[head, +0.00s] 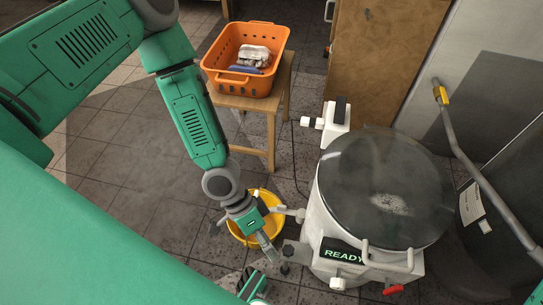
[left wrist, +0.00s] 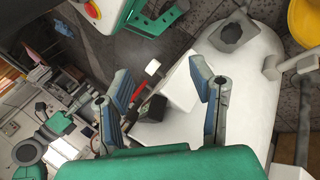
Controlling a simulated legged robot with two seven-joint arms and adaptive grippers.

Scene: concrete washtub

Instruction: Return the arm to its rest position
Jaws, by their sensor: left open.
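My left arm comes in from the left in the head view and reaches down and forward. The white tub body (left wrist: 245,75) shows beyond the fingers. A green part with dark tips at the bottom of the head view appears to be my right gripper (head: 254,286); its jaw state is unclear.
The yellow bucket (head: 238,232) stands on the floor by the tub's spout. An orange basket (head: 222,82) with items sits on a wooden stool (head: 262,152). Tiled floor at left is clear.

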